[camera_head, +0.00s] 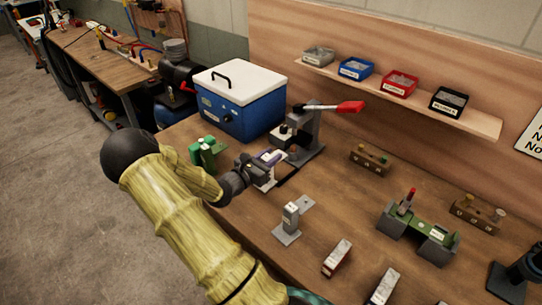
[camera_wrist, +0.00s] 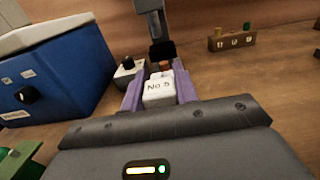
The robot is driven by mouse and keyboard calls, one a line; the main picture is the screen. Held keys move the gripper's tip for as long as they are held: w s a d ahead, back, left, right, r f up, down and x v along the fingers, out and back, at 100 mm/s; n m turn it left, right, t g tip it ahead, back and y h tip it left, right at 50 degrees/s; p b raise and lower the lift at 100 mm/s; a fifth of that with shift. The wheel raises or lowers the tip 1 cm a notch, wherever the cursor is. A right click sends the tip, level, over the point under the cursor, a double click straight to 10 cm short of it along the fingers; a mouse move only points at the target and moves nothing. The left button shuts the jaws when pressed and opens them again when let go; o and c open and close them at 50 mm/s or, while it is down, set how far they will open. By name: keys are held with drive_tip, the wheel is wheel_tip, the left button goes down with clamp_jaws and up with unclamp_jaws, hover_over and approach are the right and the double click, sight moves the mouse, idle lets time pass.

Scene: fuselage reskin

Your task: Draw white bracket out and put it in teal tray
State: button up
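The white bracket (camera_wrist: 158,96), labelled "No 5", sits between the purple fingers of my gripper (camera_wrist: 159,82) in the wrist view. Both fingers appear to touch its sides, so my gripper looks shut on it. No teal tray is clearly seen; only a curved teal edge (camera_head: 310,297) shows at the bottom of the head view, partly cut off.
A blue box with a white lid (camera_head: 243,108) stands behind, left of the press. A grey stand (camera_head: 290,222), a green fixture (camera_head: 420,235) and labelled blocks (camera_head: 337,258) are to the right. Bins line a shelf (camera_head: 430,108).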

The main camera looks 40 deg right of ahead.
drive_tip(key=o, duration=0.5)
drive_tip(key=shift+w, duration=0.15)
drive_tip(key=shift+c, duration=0.2)
drive_tip(key=s+a+b, duration=0.1)
drive_tip(key=a, duration=1.6)
drive_tip(key=shift+s+a+b, duration=0.2)
drive_tip(key=shift+b, duration=0.2)
drive_tip(key=shift+w, duration=0.1)
